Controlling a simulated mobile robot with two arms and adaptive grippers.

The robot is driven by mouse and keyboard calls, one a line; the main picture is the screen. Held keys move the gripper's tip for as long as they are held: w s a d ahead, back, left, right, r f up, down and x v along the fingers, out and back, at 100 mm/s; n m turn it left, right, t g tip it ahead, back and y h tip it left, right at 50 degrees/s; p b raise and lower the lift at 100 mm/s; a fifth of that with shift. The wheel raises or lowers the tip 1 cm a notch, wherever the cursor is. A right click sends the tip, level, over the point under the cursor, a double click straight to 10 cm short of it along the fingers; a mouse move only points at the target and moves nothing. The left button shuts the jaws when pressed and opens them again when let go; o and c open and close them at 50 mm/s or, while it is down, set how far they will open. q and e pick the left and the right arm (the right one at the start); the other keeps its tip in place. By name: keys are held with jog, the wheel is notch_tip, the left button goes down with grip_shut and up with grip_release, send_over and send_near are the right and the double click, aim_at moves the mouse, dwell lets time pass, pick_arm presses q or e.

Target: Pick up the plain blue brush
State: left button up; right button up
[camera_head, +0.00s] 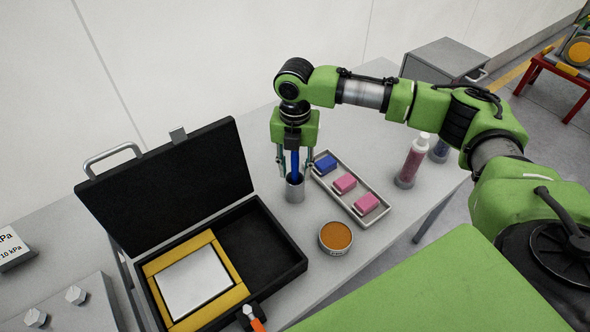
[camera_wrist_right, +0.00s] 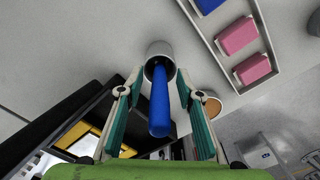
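The plain blue brush (camera_head: 295,163) stands upright in a grey metal cup (camera_head: 295,192) on the table, its handle pointing up. My right gripper (camera_head: 295,172) is above the cup, pointing down, with one finger on each side of the handle. In the right wrist view, the blue handle (camera_wrist_right: 159,103) lies between the teal finger pads of the gripper (camera_wrist_right: 158,82). Gaps show on both sides, so the gripper is open around it. The cup (camera_wrist_right: 160,50) hides the brush's lower end. My left gripper is not in view.
A tray (camera_head: 345,200) with one blue and two pink blocks lies right of the cup. A round orange-topped tin (camera_head: 335,237) is in front. An open black case (camera_head: 285,275) stands left. A pink bottle (camera_head: 411,163) is at the right.

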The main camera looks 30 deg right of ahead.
grip_shut()
jog(key=shift+r, duration=0.4)
notch_tip(320, 180, up, 9)
jog(key=shift+r+b, duration=0.1)
jog(key=shift+b, duration=1.1)
